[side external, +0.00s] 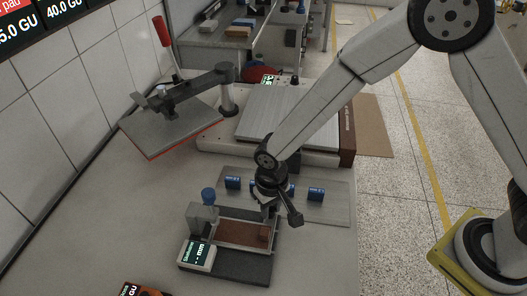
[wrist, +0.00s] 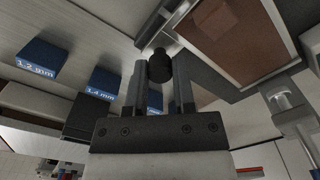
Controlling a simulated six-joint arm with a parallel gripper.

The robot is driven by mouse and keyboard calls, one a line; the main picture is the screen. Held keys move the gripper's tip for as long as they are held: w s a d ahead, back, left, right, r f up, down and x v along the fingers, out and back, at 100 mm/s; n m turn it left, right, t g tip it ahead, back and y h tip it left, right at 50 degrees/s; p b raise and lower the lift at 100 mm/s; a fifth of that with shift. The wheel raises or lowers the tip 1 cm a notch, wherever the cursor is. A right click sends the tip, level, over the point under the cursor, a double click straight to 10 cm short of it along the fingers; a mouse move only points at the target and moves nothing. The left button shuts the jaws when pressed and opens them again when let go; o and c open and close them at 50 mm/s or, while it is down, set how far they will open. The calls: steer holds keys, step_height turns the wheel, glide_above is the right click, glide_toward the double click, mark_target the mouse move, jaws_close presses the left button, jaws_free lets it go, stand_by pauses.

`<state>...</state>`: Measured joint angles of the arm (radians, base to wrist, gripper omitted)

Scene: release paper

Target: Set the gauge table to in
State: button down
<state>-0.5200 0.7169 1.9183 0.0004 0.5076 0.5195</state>
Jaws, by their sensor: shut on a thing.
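The gauge table is a brown plate (side external: 243,233) in a light frame on a dark base. The brown plate also shows at the upper right of the wrist view (wrist: 235,40). My gripper (side external: 268,207) is at the plate's far right corner. In the wrist view my gripper (wrist: 160,58) is shut on a small dark knob (wrist: 159,66) beside the plate's frame. My gripper hides part of that corner in the side view.
Blue blocks (side external: 232,183) (side external: 316,194) stand on a grey plate just behind the gauge; the wrist view shows labels 1.2 mm (wrist: 40,62) and 1.4 mm (wrist: 102,85). A larger press with a red-handled lever (side external: 161,31) stands farther back. The bench at front right is clear.

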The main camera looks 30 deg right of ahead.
steer(key=shift+w+a, duration=0.75)
steer(key=shift+c, duration=2.2)
jaws_free()
steer(key=shift+r, duration=0.15)
step_height(320, 180, up, 8)
steer(key=shift+f, duration=0.25)
steer(key=shift+d, duration=0.1)
